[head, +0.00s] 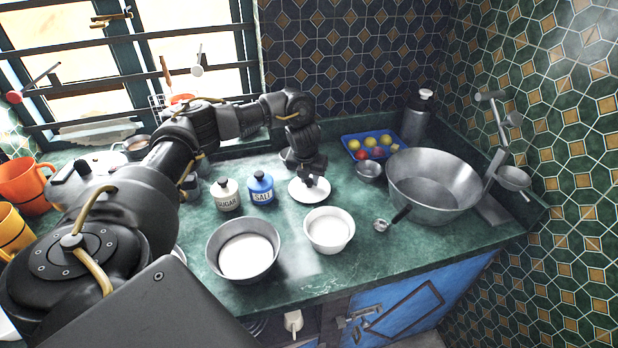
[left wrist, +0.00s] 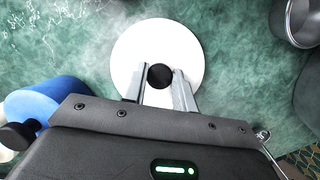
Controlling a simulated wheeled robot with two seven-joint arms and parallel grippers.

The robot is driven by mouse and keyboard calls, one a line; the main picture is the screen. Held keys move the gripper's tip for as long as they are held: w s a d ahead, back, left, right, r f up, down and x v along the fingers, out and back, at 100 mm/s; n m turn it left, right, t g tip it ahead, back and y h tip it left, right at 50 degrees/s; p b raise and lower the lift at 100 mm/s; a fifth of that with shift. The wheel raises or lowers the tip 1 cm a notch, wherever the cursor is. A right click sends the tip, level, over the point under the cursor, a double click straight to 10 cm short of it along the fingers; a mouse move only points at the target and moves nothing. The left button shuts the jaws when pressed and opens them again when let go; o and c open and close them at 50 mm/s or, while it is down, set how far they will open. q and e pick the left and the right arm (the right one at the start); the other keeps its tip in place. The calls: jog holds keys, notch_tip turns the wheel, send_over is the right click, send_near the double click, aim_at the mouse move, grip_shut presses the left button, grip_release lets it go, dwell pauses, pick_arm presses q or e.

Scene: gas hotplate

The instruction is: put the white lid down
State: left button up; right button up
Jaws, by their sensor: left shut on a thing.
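The white lid (head: 307,194) is a round disc with a dark knob, seen at the middle of the green counter in the head view. It also shows from above in the left wrist view (left wrist: 158,50), with the black knob (left wrist: 160,76) between the fingers. My left gripper (head: 313,178) is shut on the lid's knob from above. The lid is at or just above the counter; I cannot tell whether it touches. An open white bowl (head: 329,230) with white contents stands just in front of the lid. My right gripper is not in view.
A blue salt jar (head: 261,188) and a sugar jar (head: 226,195) stand left of the lid. A metal bowl (head: 242,249) is at front left. A large metal basin (head: 434,184), a small metal bowl (head: 369,171) and a blue tray (head: 349,144) are to the right.

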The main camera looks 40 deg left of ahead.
aim_at(310, 180)
pick_arm(q)
jog(key=shift+f, duration=0.15)
jog(key=o, duration=1)
jog(key=shift+c, duration=0.2)
jog(key=v, duration=0.3)
jog(key=shift+r, duration=0.4)
jog(key=a+p+v, duration=0.1)
jog(key=p+v, duration=0.1)
jog(key=v, duration=0.6)
jog(key=shift+d+r+p, duration=0.25)
jog(key=shift+d+p, duration=0.1)
jog(key=shift+d, duration=0.25)
jog(key=shift+s, duration=0.15)
